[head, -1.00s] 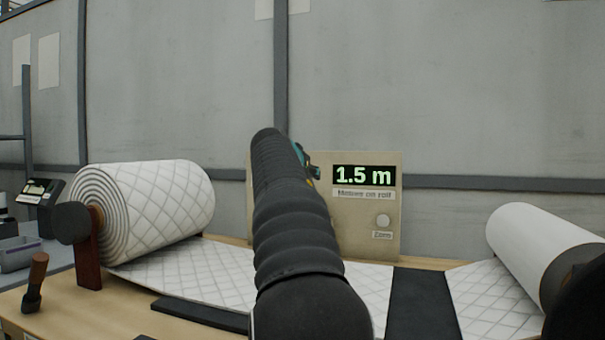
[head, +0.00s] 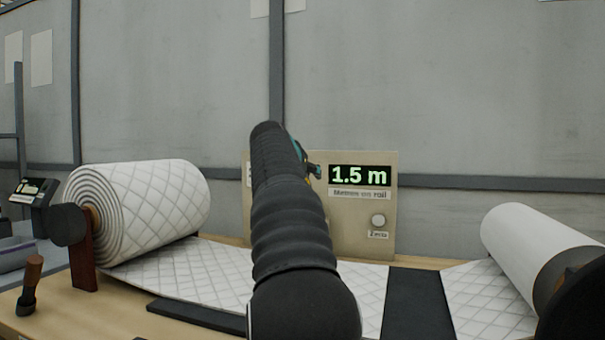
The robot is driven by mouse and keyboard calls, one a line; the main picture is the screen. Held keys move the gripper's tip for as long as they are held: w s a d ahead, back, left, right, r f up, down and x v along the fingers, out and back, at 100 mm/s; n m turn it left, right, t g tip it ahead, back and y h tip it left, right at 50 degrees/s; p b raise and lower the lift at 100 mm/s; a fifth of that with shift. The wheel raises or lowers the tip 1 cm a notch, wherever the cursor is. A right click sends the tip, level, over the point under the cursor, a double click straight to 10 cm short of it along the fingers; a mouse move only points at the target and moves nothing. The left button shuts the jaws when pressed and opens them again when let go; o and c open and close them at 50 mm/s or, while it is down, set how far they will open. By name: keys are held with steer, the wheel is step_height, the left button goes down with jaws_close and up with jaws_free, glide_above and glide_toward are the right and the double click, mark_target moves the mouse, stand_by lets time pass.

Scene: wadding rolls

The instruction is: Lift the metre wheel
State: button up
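The metre wheel cannot be made out; my dark, ribbed arm covers the middle of the head view. Only a small teal and dark part of my gripper (head: 305,160) shows past the arm's far end, in front of the panel. Its fingers are hidden, so its opening cannot be seen. Quilted white wadding (head: 190,272) runs across the table from the large roll (head: 150,208) at left towards the right roll (head: 535,245).
A dark strip (head: 418,305) crosses the wadding right of my arm. A dark bar (head: 195,316) lies along the front edge. A wooden-handled tool (head: 30,285) stands at the left front. A device with a small screen (head: 35,190) is at far left.

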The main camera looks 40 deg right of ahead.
steer(key=v, duration=1.1)
steer(key=shift+s+a+r, duration=0.2)
steer(key=shift+s+a, duration=0.05)
steer(key=shift+a, duration=0.15)
steer(key=shift+s, duration=0.1)
